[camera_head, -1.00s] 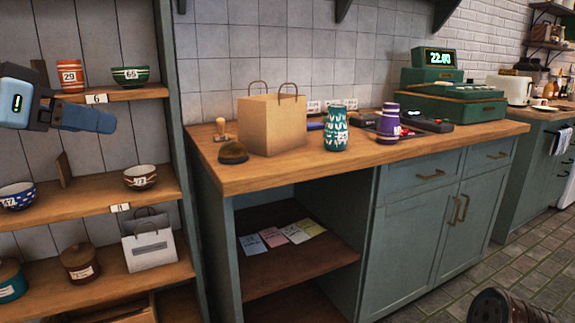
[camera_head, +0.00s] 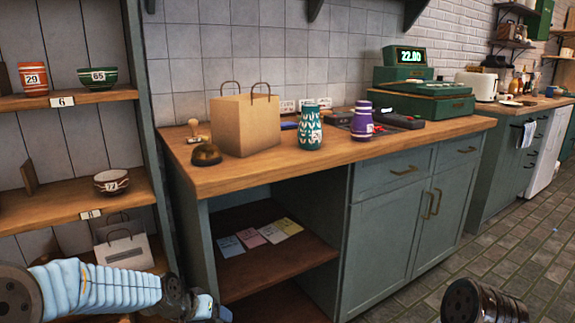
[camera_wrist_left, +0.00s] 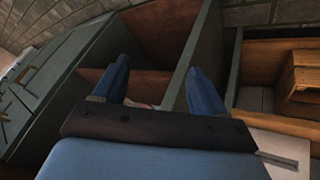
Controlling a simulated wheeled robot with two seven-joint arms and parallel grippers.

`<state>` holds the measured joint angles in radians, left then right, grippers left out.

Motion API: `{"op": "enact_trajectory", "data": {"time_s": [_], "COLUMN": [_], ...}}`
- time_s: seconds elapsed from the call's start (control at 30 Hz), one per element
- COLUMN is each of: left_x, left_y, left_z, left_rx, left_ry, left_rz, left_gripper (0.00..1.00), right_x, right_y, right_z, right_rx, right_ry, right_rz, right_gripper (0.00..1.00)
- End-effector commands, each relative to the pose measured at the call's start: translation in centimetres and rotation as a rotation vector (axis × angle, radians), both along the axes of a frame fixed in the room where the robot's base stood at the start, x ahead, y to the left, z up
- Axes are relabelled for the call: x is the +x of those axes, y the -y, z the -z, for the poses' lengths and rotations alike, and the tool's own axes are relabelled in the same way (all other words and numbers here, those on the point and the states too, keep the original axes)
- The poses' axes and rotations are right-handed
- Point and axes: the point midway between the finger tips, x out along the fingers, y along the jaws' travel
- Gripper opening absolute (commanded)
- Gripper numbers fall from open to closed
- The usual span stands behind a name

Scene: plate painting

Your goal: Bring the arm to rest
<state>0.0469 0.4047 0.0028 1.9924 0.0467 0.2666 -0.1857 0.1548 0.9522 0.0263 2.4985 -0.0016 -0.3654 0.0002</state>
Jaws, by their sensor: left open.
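My left arm reaches in low from the left in the head view. Its gripper (camera_head: 205,308) is at the bottom edge, in front of the lower part of the shelf unit and the counter's left end. In the left wrist view the gripper (camera_wrist_left: 157,75) has its two blue fingers spread apart with nothing held between them. Beyond the fingers are cabinet panels and shelves. My right gripper is not in view; only a dark part of my own body shows at the bottom right of the head view.
A wooden counter (camera_head: 250,176) carries a paper bag (camera_head: 245,125), a bell (camera_head: 206,154), a teal vase (camera_head: 310,128), a purple vase (camera_head: 362,120) and a green cash register (camera_head: 420,100). Numbered bowls stand on the left shelf unit (camera_head: 70,200). The tiled floor (camera_head: 500,225) at right is clear.

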Motion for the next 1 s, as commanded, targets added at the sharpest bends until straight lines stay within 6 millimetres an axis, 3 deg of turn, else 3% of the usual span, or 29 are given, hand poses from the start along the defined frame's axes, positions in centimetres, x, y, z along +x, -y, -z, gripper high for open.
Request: {"op": "enact_trajectory", "data": {"time_s": [0.03, 0.2, 0.3, 0.4, 0.57, 1.0], "left_x": [-1.7, -8.8, -14.1, -19.0, -24.2, -24.2], "left_y": [1.0, 3.8, 5.4, 6.7, 7.9, 7.9], "left_z": [3.9, 14.4, 19.1, 22.1, 24.2, 24.2], "left_rx": [-0.006, -0.030, -0.046, -0.061, -0.079, -0.079], "left_ry": [-0.058, -0.215, -0.306, -0.381, -0.454, -0.454], "left_rz": [-0.002, -0.025, -0.039, -0.051, -0.064, -0.064], "left_gripper": [0.71, 0.71, 0.71, 0.71, 0.71, 0.71], "right_x": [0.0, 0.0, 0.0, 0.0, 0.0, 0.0], "right_y": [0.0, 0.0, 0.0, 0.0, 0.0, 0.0], "right_z": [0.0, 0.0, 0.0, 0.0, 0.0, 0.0], "right_rx": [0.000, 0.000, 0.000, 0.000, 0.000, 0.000], "right_ry": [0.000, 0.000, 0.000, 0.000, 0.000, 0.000], "right_rz": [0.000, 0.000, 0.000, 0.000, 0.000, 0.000], "right_gripper": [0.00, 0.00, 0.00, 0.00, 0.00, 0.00]}}
